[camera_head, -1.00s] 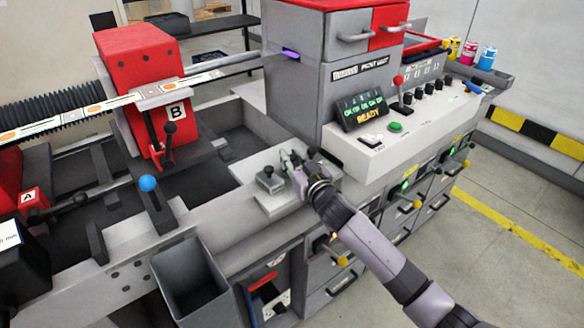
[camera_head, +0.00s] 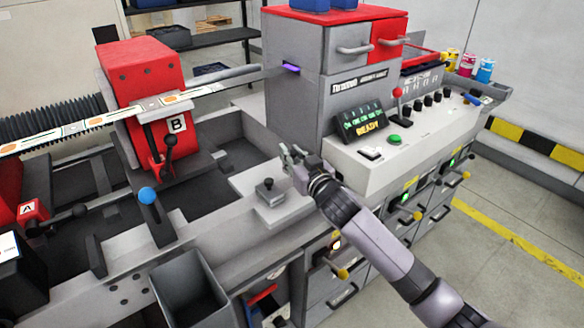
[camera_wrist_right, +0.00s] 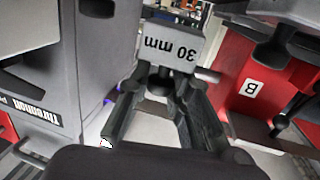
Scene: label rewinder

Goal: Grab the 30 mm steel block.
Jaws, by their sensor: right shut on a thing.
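The steel block (camera_wrist_right: 172,45) is grey, and its "30 mm" marking is upside down in the right wrist view. My right gripper (camera_head: 292,156) is shut on it. In that view the two fingers close on the dark knob at the block. In the head view the gripper is above the light grey plate (camera_head: 275,213) on the machine bench, and I cannot make out the held block clearly there. Another small grey block with a dark knob (camera_head: 269,190) sits on the plate, left of and below the gripper. My left gripper is not in view.
The control panel (camera_head: 368,150) and grey printer cabinet (camera_head: 310,100) stand close behind and right of the gripper. An open grey bin (camera_head: 190,290) hangs in front.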

